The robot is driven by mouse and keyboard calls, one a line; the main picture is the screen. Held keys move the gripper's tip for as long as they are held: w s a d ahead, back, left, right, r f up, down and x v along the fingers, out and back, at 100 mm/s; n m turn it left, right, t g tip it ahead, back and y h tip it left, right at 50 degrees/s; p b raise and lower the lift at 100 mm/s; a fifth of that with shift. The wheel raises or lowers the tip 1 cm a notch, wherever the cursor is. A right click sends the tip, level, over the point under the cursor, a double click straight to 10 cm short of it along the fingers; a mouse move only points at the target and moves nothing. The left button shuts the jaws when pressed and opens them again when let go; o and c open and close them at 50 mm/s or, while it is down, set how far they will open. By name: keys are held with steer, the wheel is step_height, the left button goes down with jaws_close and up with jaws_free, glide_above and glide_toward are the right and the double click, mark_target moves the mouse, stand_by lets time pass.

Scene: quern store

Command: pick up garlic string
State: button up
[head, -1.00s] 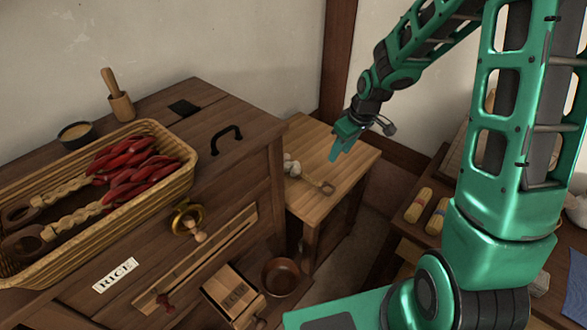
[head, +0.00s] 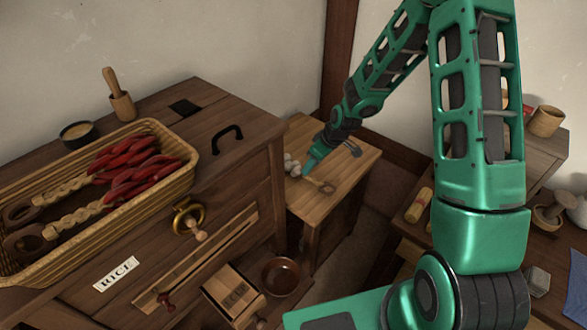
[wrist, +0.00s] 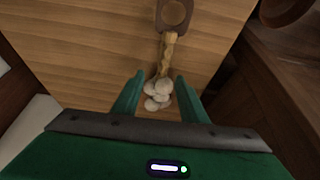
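The garlic string lies on a small wooden side table. Its white bulbs (head: 291,164) show in the head view just left of my gripper (head: 307,171), and its braided end with a dark wooden loop (head: 327,187) lies to the right. In the wrist view the bulbs (wrist: 158,94) sit between the two green fingers of my gripper (wrist: 159,88), with the braid and loop (wrist: 173,14) running away above. The fingers are open, with a gap to the bulbs on each side. I cannot tell the exact height of the fingertips above the table.
The small table (head: 349,175) is otherwise bare. A tall wooden chest (head: 240,150) stands close on its left, bearing a basket (head: 185,183) of red pepper strings. A brown bowl (head: 280,276) sits lower down. Another table (head: 480,255) with goods is at right.

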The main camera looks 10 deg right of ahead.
mark_target(309, 175)
steer(key=x, duration=0.3)
steer(key=shift+s+f, duration=0.3)
steer(key=shift+f, duration=0.15)
steer(key=shift+w+a+f, duration=0.15)
steer(key=shift+w+f, duration=0.05)
steer(key=shift+f, duration=0.25)
steer(key=shift+c, duration=0.6)
jaws_close()
steer(key=shift+r, duration=0.1)
step_height(309, 175, up, 10)
